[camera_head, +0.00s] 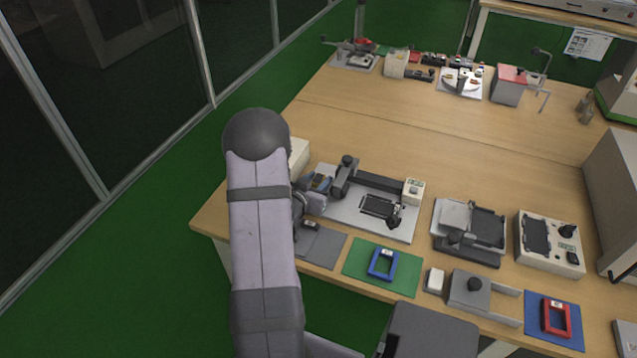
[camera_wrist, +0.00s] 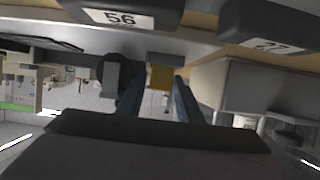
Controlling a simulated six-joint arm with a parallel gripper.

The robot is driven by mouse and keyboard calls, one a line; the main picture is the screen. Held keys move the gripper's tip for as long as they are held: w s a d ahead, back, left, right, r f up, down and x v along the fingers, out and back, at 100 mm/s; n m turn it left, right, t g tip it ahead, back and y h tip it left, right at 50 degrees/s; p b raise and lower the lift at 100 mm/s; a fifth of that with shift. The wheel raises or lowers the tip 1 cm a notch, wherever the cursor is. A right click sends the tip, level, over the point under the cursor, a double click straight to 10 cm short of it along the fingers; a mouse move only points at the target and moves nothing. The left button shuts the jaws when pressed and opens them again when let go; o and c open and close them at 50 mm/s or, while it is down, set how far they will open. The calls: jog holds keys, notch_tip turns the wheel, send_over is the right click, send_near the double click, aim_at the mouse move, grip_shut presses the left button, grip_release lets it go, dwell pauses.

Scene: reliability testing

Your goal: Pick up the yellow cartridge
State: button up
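The yellow cartridge (camera_wrist: 160,78) shows in the wrist view as a small yellow block under a grey piece, just ahead of and between my fingertips. My gripper (camera_wrist: 159,92) has its two bluish fingers apart, one on each side of the cartridge's line. I cannot tell whether either finger touches it. In the head view my gripper (camera_head: 318,184) is low over the left end of the light grey plate fixture, largely hidden behind my arm. The cartridge cannot be made out clearly there.
The light grey plate (camera_head: 345,222) carries a dark bar and a black device (camera_head: 380,207). Blocks marked 56 (camera_wrist: 120,18) and 27 (camera_wrist: 270,44) are close in the wrist view. A green mat (camera_head: 358,270) with a blue frame (camera_head: 383,264) lies in front. The table's middle is clear.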

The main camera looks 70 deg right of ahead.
jog(key=shift+c, duration=0.4)
jog(key=c, duration=0.7)
jog(key=shift+c, duration=0.2)
jog(key=shift+d+r, duration=0.1)
